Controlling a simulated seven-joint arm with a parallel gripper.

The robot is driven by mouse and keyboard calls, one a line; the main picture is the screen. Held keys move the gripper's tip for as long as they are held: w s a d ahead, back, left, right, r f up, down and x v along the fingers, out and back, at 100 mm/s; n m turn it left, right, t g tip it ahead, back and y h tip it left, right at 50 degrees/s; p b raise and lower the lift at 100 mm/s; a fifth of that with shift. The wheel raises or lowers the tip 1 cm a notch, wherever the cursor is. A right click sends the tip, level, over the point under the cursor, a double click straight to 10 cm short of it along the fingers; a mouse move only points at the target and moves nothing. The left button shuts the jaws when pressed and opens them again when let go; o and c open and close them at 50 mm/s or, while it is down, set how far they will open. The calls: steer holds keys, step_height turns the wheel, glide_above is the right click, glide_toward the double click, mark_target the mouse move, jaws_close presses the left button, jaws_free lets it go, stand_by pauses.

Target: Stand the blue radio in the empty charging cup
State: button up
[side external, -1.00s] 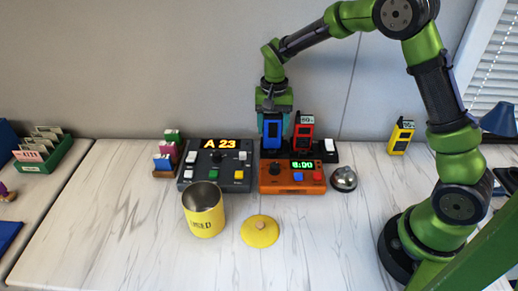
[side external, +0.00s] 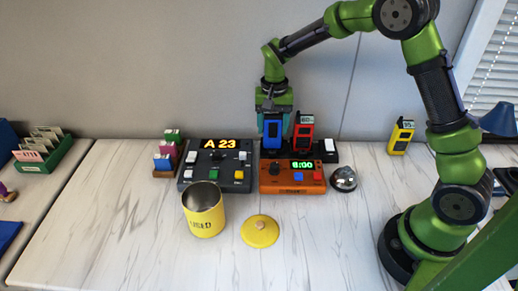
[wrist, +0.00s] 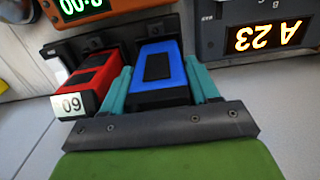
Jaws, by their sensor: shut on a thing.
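The blue radio (side external: 272,134) is upright between the teal fingers of my gripper (side external: 273,118), which is shut on it. In the wrist view the blue radio (wrist: 158,68) has a finger against each side. Its lower end is at a black charging cup (wrist: 157,26); I cannot tell whether it rests on the cup's floor. The red radio (side external: 303,130) stands in the neighbouring cup, just right of the blue one, and shows a number label in the wrist view (wrist: 88,82).
A yellow radio (side external: 401,138) is at right.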

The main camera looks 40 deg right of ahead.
steer(key=shift+f, duration=0.55)
steer(key=o, duration=0.9)
steer(key=shift+o, duration=0.2)
steer(key=shift+r, duration=5.5)
steer(key=shift+w+f, duration=0.1)
steer(key=shift+f, duration=0.1)
steer(key=s+a+r+n+t, duration=0.1)
steer(key=s+r+t, duration=0.1)
steer(key=s, duration=0.5)
steer(key=s+a+r+n+t+y, duration=0.1)
steer(key=s+a+r+n+t, duration=0.1)
steer(key=s, duration=0.5)
steer(key=s+a+r+n+t+y, duration=0.1)
steer(key=s+r+n+t, duration=0.1)
steer(key=s, duration=0.6)
steer(key=shift+a+r+t, duration=0.2)
steer(key=shift+r+t, duration=0.3)
steer(key=shift+t, duration=0.1)
